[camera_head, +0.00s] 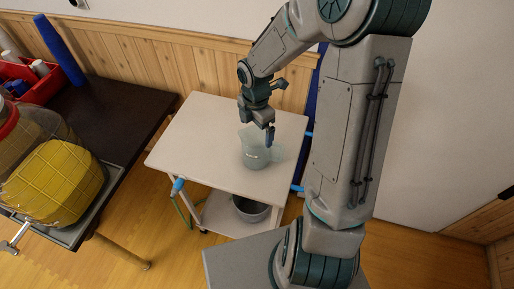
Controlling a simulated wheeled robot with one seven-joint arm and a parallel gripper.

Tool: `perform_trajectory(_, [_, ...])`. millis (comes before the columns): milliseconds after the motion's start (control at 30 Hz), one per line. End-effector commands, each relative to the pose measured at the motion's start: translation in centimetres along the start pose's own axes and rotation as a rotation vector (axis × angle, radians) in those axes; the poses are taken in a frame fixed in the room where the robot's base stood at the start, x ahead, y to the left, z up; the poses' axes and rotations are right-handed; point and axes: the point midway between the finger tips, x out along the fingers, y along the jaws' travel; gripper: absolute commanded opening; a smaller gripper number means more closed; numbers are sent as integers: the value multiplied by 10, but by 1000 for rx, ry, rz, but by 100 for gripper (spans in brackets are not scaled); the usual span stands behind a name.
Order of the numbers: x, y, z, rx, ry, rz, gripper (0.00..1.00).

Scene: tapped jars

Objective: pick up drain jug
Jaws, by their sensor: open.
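A clear, slightly greenish jug (257,152) stands upright on the white top of a small cart (195,133). A handle shape shows on its right side. My gripper (269,133) is open and points down at the jug's rim from above. From this view I cannot tell whether its fingers are inside, over or beside the rim. The gripper hides part of the jug's upper edge.
A dark table (105,103) at left holds a large jar with yellow contents (55,182), a metal tap (14,238) and a red caddy (45,88). A metal pot (250,209) sits on the cart's lower shelf. The cart top is otherwise clear.

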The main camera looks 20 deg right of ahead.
Motion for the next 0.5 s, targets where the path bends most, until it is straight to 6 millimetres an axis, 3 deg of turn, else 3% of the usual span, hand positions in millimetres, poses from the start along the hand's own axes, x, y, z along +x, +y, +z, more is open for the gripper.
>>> perform_trajectory(133, [27, -1, -1, -3, 2, -4, 100])
perform_trajectory(500, [58, -1, 1, -1, 1, -4, 100])
